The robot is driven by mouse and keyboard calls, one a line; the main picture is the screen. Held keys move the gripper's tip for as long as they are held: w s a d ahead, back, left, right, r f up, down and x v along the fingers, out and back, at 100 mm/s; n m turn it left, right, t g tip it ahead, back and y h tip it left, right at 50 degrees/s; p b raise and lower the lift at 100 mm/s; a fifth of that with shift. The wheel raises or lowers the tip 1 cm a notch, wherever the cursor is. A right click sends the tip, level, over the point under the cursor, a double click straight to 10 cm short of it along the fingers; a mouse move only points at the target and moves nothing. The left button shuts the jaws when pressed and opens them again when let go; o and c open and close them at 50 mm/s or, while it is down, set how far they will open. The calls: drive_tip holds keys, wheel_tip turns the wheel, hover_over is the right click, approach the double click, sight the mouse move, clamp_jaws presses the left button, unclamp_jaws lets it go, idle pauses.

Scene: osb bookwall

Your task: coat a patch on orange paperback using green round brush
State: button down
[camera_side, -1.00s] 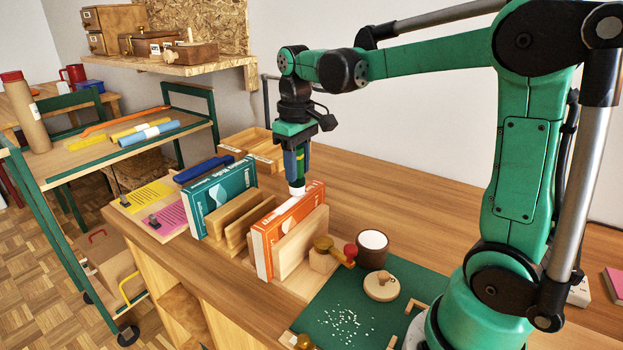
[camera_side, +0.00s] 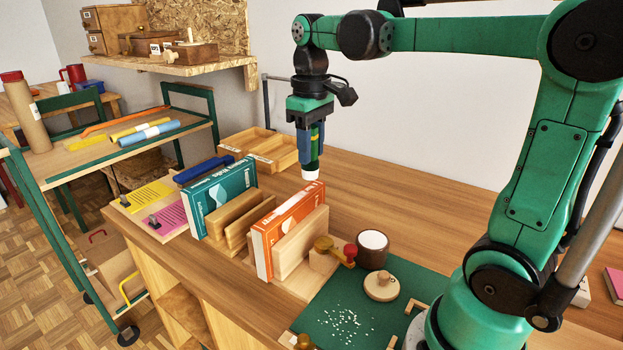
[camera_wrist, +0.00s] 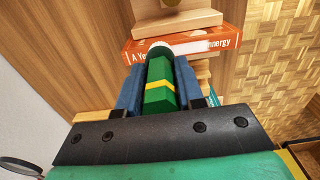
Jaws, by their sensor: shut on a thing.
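The orange paperback (camera_side: 290,226) stands upright, spine up, in a wooden holder on the bench. Its spine shows in the wrist view (camera_wrist: 205,42). My gripper (camera_side: 310,160) is shut on the green round brush (camera_side: 315,150), which has a yellow band and a white tip pointing down. The brush also shows between the blue fingers in the wrist view (camera_wrist: 160,90). In the side view the white tip (camera_side: 310,174) is just above the far end of the paperback's top edge, with a small gap seeming to show. In the wrist view the tip overlaps the spine, so contact cannot be judged there.
A teal book (camera_side: 218,195) stands in wooden slots to the left. A brown pot with white contents (camera_side: 372,252), a lid (camera_side: 381,287) and a red-knobbed tool (camera_side: 350,251) sit at the right by a green mat (camera_side: 335,305).

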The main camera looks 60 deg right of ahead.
drive_tip(key=shift+r, duration=1.8)
drive_tip(key=shift+f, duration=0.1)
